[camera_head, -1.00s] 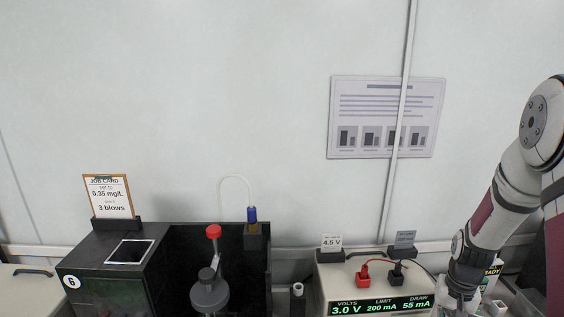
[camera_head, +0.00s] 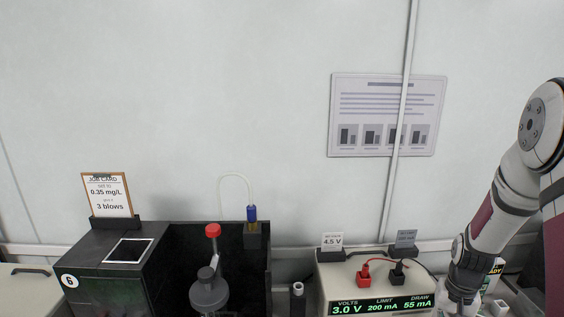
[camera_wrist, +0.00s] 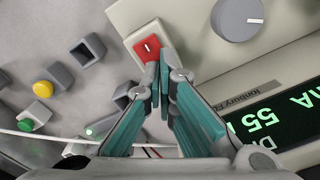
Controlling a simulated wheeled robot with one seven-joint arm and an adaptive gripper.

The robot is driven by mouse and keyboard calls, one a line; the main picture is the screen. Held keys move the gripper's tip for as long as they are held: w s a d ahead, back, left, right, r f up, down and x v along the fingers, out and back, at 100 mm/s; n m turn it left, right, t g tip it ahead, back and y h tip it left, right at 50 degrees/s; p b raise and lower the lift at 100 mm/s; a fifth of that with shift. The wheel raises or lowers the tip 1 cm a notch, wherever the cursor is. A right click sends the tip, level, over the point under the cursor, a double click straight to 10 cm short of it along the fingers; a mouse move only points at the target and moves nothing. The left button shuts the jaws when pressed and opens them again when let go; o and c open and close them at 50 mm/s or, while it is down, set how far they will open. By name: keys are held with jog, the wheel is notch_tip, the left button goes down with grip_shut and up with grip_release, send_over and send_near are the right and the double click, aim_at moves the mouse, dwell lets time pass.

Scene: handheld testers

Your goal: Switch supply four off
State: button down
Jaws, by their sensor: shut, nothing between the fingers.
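A beige power supply (camera_head: 325,283) stands at the lower right in the head view. Its lit display (camera_head: 381,306) reads 3.0 V, 200 mA and 55 mA. In the wrist view its front panel (camera_wrist: 202,52) shows a red rocker switch (camera_wrist: 148,47) with a white mark, and part of the lit display (camera_wrist: 275,122) reading 55. No supply number is readable. My gripper (camera_wrist: 164,68) has its teal fingers together and empty, with the tips right beside the switch. Contact cannot be told. In the head view the fingertips are out of frame.
A grey knob (camera_wrist: 238,18) is on the same panel. Red (camera_head: 364,276) and black (camera_head: 397,274) plugs with leads sit on the supply's top. Grey blocks with yellow (camera_wrist: 43,89) and green (camera_wrist: 25,125) parts lie left in the wrist view. A black stand (camera_head: 125,262) is further left.

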jog(key=shift+f, duration=0.1)
jog(key=shift+r+p, duration=1.6)
jog(key=shift+r, duration=1.9)
jog(key=shift+a+r, duration=0.1)
jog(key=shift+r, duration=0.1)
jog(key=s+a+r+n+t, duration=0.1)
jog(key=s+a+r, duration=0.3)
jog(key=r, duration=0.6)
jog(key=s+a+r+n+t, duration=0.1)
jog(key=s+a+r+n, duration=0.1)
jog(key=a+r, duration=0.6)
jog(key=s+a+r+n+t, duration=0.1)
jog(key=s+a+r, duration=0.2)
jog(key=s, duration=0.5)
jog(key=s+a+r+n+t, duration=0.1)
jog(key=s+a+r, duration=0.3)
jog(key=s, duration=0.5)
notch_tip(320, 180, up, 2)
jog(key=shift+a+r+n+t, duration=0.2)
jog(key=shift+a+n+t, duration=0.1)
jog(key=shift+t, duration=0.2)
